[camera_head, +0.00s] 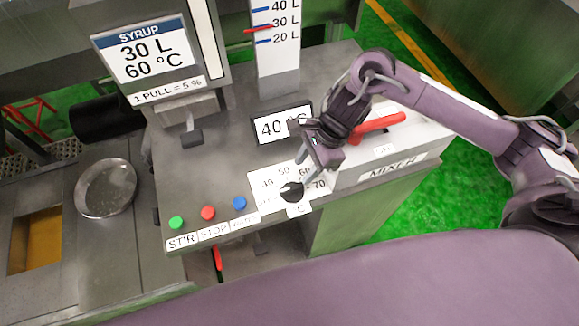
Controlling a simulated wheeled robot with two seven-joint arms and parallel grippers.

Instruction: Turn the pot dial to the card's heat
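The pot dial (291,192) is a black knob on a white scale plate at the front of the grey console. Scale numbers from about 40 to 70 show around it, partly hidden by my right gripper. The knob's pointing direction is too small to tell. The card (146,55) reads SYRUP, 30 L, 60 °C. A small display (275,126) behind the dial reads 40 °, its right end covered by my gripper. My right gripper (307,170) points down just above and behind the dial; I cannot tell whether it touches it or how its fingers stand. My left gripper is out of view.
Green (176,222), red (208,212) and blue (239,203) buttons sit left of the dial. A red lever (378,127) lies right of my gripper on the mixer. A level gauge (278,45) stands behind. A round metal dish (106,188) is at left.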

